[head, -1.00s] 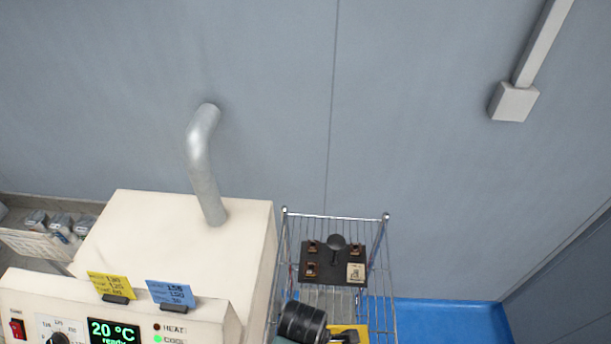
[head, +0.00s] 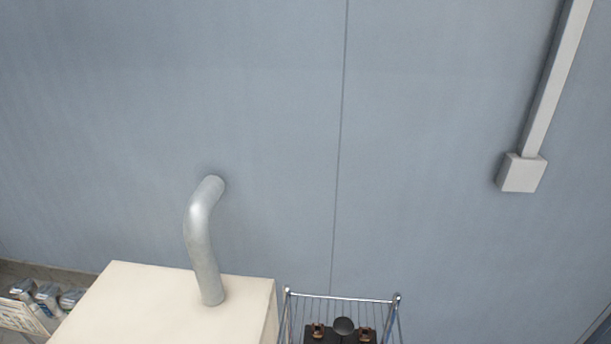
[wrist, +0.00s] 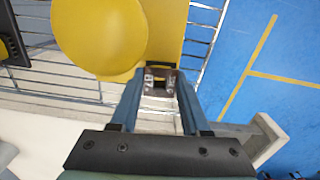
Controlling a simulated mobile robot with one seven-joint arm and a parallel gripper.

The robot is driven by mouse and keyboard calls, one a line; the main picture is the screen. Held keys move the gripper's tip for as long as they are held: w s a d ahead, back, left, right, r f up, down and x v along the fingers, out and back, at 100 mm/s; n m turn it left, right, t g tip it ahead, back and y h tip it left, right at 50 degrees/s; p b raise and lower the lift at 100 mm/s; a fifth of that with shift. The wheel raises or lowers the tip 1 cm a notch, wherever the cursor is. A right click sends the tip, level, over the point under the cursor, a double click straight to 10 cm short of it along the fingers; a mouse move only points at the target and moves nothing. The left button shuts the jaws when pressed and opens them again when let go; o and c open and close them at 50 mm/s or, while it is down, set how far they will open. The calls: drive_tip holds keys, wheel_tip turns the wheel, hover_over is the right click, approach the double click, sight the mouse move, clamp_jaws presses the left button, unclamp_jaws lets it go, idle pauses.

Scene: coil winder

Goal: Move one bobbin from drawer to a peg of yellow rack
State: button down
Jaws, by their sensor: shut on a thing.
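In the wrist view my gripper (wrist: 161,76) is shut on a small dark-edged piece, which appears to be the bobbin (wrist: 159,83). Its blue fingers close on it from both sides. Just beyond the fingertips is a yellow plate (wrist: 167,30) with a large round yellow disc (wrist: 98,35) at its left, apparently parts of the yellow rack. I cannot tell whether the held piece touches the plate, and no bare peg is clear. The head view shows neither my gripper nor the yellow rack. No drawer can be made out.
A wire cart (head: 342,298) carries a dark holder (head: 341,336) with small copper-coloured pieces and a round black knob. A cream machine cabinet (head: 175,298) with a grey pipe (head: 203,235) stands left of it. In the wrist view, blue floor (wrist: 285,75) lies to the right.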

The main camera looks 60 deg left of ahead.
drive_tip(key=shift+f, duration=0.15)
drive_tip(key=shift+f+b, duration=0.65)
drive_tip(key=shift+f, duration=0.35)
drive_tip(key=shift+c, duration=1.5)
unclamp_jaws()
drive_tip(key=shift+r, duration=0.1)
wheel_tip(320, 180, up, 13)
drive_tip(key=p, duration=0.2)
